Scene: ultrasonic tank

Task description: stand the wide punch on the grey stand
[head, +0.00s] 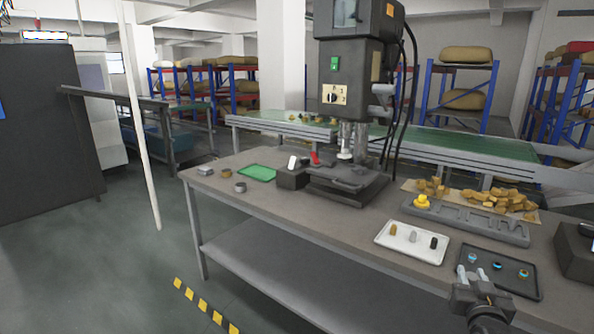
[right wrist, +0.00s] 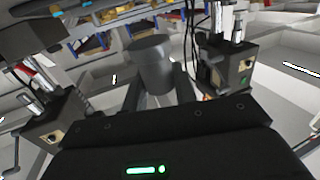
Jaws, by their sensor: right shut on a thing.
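My right gripper (head: 472,274) is low at the right, in front of the black tray; in the right wrist view (right wrist: 152,88) it is shut on a dark grey, wide cylinder (right wrist: 150,56), which looks like the wide punch. The cylinder is hard to make out in the head view. A long grey notched stand (head: 490,230) lies at the back right of the table, with a yellow knobbed piece (head: 422,201) at its left end. I cannot tell for sure that this is the task's grey stand. My left gripper is out of view.
A black tray (head: 532,284) holds several blue-marked pieces. A white tray (head: 402,252) holds yellow, grey and black pieces. A drill press (head: 350,90) stands mid-table, by a green tray (head: 257,173) and small grey parts (head: 240,187). The table's front left (head: 300,220) is clear.

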